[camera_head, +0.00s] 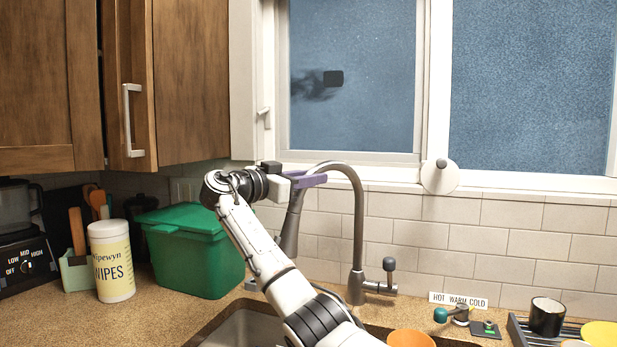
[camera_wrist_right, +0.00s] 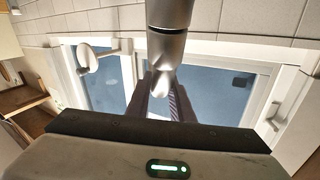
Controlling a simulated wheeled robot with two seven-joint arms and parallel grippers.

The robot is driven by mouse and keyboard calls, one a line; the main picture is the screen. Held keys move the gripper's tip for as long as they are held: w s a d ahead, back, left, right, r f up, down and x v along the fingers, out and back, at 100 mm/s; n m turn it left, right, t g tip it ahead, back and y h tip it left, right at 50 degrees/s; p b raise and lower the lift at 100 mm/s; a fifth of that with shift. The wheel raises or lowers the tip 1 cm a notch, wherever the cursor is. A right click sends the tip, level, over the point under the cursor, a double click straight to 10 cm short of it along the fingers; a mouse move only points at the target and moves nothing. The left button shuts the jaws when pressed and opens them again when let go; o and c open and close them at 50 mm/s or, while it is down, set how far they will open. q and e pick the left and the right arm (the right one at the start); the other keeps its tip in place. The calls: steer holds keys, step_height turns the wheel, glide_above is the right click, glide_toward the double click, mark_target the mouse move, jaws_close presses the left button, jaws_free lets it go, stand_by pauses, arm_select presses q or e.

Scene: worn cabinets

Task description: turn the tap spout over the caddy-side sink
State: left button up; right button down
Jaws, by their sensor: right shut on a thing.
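The metal tap (camera_head: 358,225) rises behind the sink and arches to the left, its spout head (camera_head: 291,232) hanging down at the left. My right gripper (camera_head: 310,180), with purple fingers, is shut on the spout near the top of its downward part. In the right wrist view the spout (camera_wrist_right: 167,55) comes down between the two fingers (camera_wrist_right: 165,103). The caddy-side sink (camera_head: 243,329) lies left, nearest the green caddy (camera_head: 197,250), and is partly hidden by my right arm. The spout head is above its back right area; exact alignment is unclear. My left gripper is not in view.
A wipes tub (camera_head: 111,262) stands left of the caddy. The tap lever (camera_head: 389,266), a HOT WARM COLD label (camera_head: 458,300), an orange bowl (camera_head: 410,339) and a dish rack with a black cup (camera_head: 547,316) are on the right. The window (camera_head: 352,85) is behind.

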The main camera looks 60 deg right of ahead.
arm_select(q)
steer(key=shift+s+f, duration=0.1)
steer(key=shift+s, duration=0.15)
arm_select(e)
steer(key=shift+r, duration=0.25)
steer(key=c, duration=1.6)
jaws_free()
steer(key=shift+d+f, duration=0.1)
steer(key=shift+o, duration=0.2)
